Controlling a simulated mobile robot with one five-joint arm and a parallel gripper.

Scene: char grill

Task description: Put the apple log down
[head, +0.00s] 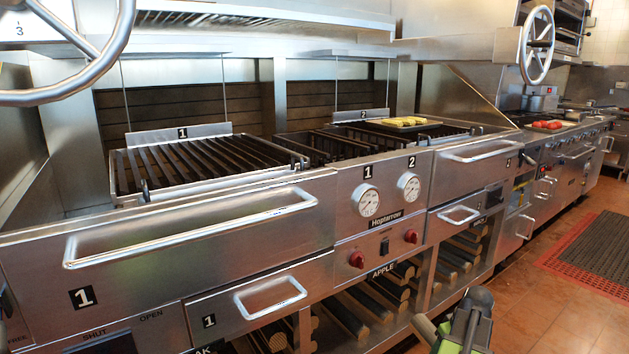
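My gripper (470,322), black and green, is at the bottom edge, in front of the log shelves. A tan, rounded log (424,328) sticks out from its left side; the gripper appears shut on it, though the fingertips are mostly hidden. The log is held in front of the shelf, and its far end is out of sight. The apple compartment (383,270), under the label APPLE, holds several logs (345,315) lying lengthwise. I cannot tell whether the log touches anything.
Drawers with bar handles (190,228) jut out above the shelves. More logs lie in the right compartment (460,250). Tiled floor (560,315) is free at right, with a red-edged mat (600,250).

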